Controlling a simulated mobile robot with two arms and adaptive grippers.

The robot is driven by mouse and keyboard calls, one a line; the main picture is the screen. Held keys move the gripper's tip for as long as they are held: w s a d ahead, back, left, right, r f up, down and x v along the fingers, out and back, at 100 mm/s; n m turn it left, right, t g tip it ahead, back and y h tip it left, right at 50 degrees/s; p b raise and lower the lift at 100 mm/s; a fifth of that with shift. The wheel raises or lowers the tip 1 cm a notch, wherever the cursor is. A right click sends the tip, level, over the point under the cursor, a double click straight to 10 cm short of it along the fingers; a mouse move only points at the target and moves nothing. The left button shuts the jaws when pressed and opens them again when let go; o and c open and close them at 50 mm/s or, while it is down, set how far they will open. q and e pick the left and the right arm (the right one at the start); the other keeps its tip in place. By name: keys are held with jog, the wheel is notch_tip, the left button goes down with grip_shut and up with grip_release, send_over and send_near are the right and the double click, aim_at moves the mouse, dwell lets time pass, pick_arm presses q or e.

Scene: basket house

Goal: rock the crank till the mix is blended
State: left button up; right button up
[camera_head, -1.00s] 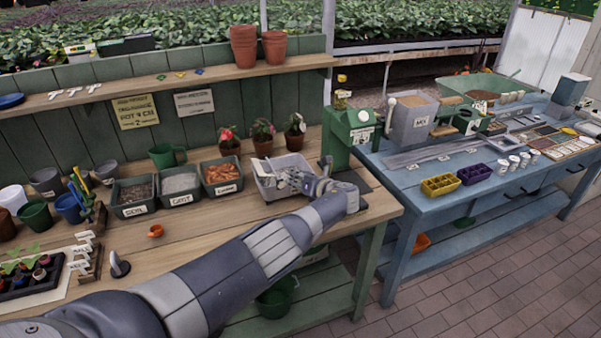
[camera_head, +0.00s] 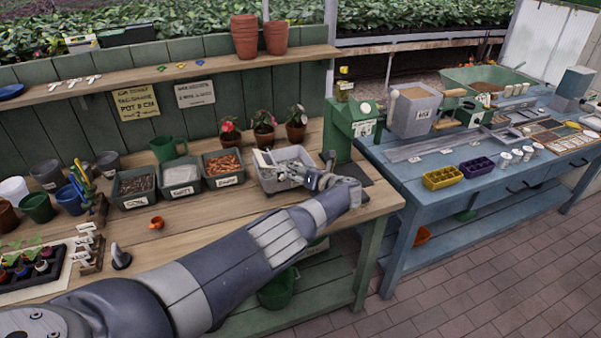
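A green machine (camera_head: 342,128) stands at the right end of the wooden bench, with a dark handle (camera_head: 328,159) low on its left side. A grey tub (camera_head: 282,157) sits on the bench left of it. My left gripper (camera_head: 281,176) is at the tub's front right, its fingers pointing left and overlapping the tub. Whether the fingers are closed, or touch anything, is too small to tell. My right gripper is out of view.
Three labelled bins stand left of the tub, including one of orange pieces (camera_head: 224,163). Potted flowers (camera_head: 264,130) stand behind. Yellow (camera_head: 441,178) and purple (camera_head: 476,171) trays sit on the blue table (camera_head: 420,205). The bench front beside my forearm has clear room.

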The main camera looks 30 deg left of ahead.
pick_arm(q)
jog(key=shift+r, duration=0.1)
jog(key=v, duration=1.2)
dwell(0.4)
